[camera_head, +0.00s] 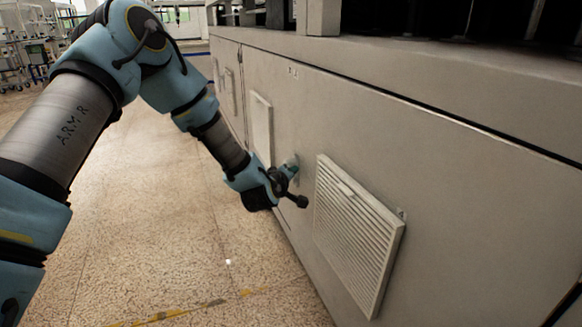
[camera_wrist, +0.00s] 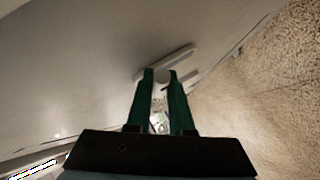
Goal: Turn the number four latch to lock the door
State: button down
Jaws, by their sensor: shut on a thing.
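My gripper (camera_head: 290,169) is at the cabinet door, between two vent panels. In the wrist view its two green fingers (camera_wrist: 161,84) are shut on the latch (camera_wrist: 180,62), a pale bar-shaped handle. The latch runs slantwise across the fingertips, from lower left to upper right. In the head view the gripper mostly hides the latch; only a small pale plate (camera_head: 293,160) shows beside the fingertips. The door (camera_head: 430,160) is a flat beige panel and looks flush with the cabinet front. I cannot read any latch number.
A louvered vent (camera_head: 355,235) stands out from the door right of my gripper. A narrower vent (camera_head: 261,128) is to its left. The machine's ledge (camera_head: 400,55) overhangs above. The speckled floor (camera_head: 160,200) left of the cabinet is clear, with yellow tape (camera_head: 180,312) on it.

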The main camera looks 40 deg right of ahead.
jog(key=shift+r+n+g+p, duration=0.3)
jog(key=shift+r+g+p, duration=0.1)
jog(key=shift+p, duration=0.2)
jog(key=shift+y, duration=0.3)
jog(key=c, duration=1.1)
grip_release()
jog(key=p+v, duration=0.1)
jog(key=v, duration=0.9)
jog(key=shift+s+a+r, duration=0.1)
jog(key=shift+s+a, duration=0.1)
jog(key=shift+a, duration=0.1)
